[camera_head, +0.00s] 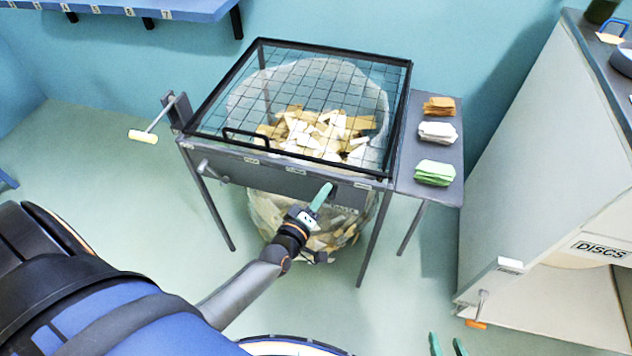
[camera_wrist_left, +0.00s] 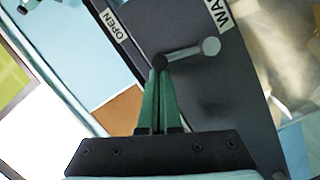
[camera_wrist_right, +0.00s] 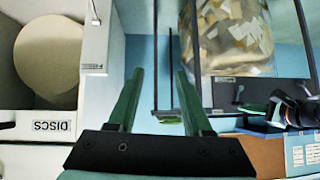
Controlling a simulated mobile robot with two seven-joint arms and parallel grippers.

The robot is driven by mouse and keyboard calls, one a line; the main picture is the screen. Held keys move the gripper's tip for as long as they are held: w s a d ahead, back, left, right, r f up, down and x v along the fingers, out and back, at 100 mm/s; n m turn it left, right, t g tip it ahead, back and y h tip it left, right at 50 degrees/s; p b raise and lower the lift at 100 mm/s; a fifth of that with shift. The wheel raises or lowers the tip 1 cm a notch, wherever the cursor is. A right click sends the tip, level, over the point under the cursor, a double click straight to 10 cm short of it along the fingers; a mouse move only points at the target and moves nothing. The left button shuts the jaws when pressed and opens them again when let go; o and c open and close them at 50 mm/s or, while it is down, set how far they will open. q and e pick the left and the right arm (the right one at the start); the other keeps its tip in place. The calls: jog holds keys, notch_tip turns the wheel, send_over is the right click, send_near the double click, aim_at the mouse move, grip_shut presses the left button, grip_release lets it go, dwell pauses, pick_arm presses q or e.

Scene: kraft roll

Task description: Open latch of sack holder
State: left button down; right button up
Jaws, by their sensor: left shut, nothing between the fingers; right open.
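The sack holder (camera_head: 283,170) is a grey frame under a black mesh lid (camera_head: 300,75), which lies flat on top. A clear sack (camera_head: 262,215) of paper scraps hangs inside. In the left wrist view a short grey latch lever (camera_wrist_left: 188,54) lies on the dark front panel (camera_wrist_left: 215,95), with a dark round knob at one end and a paler one at the other. My left gripper (camera_head: 326,189) is shut and empty, its green tips at the dark knob (camera_wrist_left: 160,66); contact is unclear. My right gripper (camera_wrist_right: 160,75) is open and empty, low in the head view (camera_head: 448,345).
A side shelf (camera_head: 450,112) carries orange, white and green stacks. A crank with a cream handle (camera_head: 143,136) sticks out at the holder's left. A pale cabinet labelled DISCS (camera_head: 598,249) stands to the right. Floor (camera_head: 415,280) between is clear.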

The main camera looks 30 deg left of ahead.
pick_arm(q)
jog(key=shift+w+d+r+m+p, duration=0.15)
jog(key=shift+d+m+p, duration=0.4)
jog(key=shift+m, duration=0.15)
jog(key=shift+d+m+y, duration=0.3)
jog(key=shift+d+m, duration=0.05)
jog(key=shift+m, duration=0.15)
jog(key=shift+w+d+f+p, duration=0.15)
jog(key=shift+d+f+p, duration=0.15)
jog(key=shift+p, duration=0.05)
pick_arm(e)
jog(key=shift+s+d+r+h, duration=0.2)
jog(key=shift+s+d+h, duration=0.1)
jog(key=shift+s+d, duration=0.65)
pick_arm(q)
jog(key=shift+d, duration=0.1)
pick_arm(e)
jog(key=shift+d, duration=0.1)
